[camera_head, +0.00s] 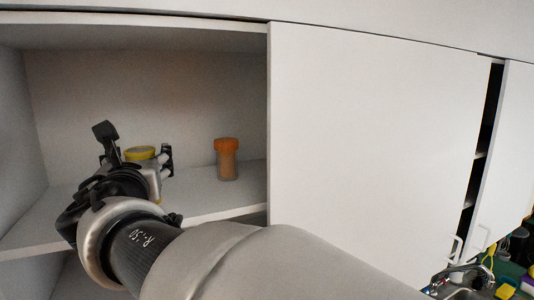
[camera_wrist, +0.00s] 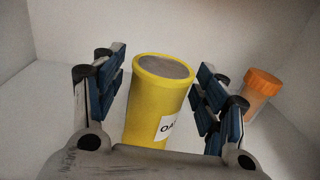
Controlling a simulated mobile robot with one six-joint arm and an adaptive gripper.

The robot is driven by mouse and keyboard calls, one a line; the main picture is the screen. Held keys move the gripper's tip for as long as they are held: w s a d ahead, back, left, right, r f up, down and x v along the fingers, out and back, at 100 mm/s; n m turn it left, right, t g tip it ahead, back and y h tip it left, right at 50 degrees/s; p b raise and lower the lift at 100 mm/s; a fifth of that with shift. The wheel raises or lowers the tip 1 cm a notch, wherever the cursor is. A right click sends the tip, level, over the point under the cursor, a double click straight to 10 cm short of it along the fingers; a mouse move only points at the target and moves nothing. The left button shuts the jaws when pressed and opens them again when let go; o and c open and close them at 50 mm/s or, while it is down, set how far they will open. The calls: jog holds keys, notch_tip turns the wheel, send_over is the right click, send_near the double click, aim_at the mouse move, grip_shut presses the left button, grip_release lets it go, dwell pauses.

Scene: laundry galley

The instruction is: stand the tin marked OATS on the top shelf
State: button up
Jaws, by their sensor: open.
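The yellow tin (camera_wrist: 150,107) stands between the open fingers of my gripper (camera_wrist: 158,95) in the wrist view. It has a grey top inside a yellow rim and a white label that reads "OA", the rest cut off. A gap shows on each side between the tin and the blue finger pads. In the head view the tin's yellow top (camera_head: 140,153) shows behind my gripper (camera_head: 137,160), inside the open cupboard on the shelf (camera_head: 210,200). My gripper and arm hide most of the tin there.
An orange-lidded jar (camera_head: 227,160) stands on the same shelf, right of the tin; it also shows in the wrist view (camera_wrist: 257,95). A white cupboard door (camera_head: 380,140) bounds the opening on the right. Shelf left of my gripper is bare. Cluttered items lie at the lower right.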

jog(key=shift+s, duration=0.1)
jog(key=v, duration=1.2)
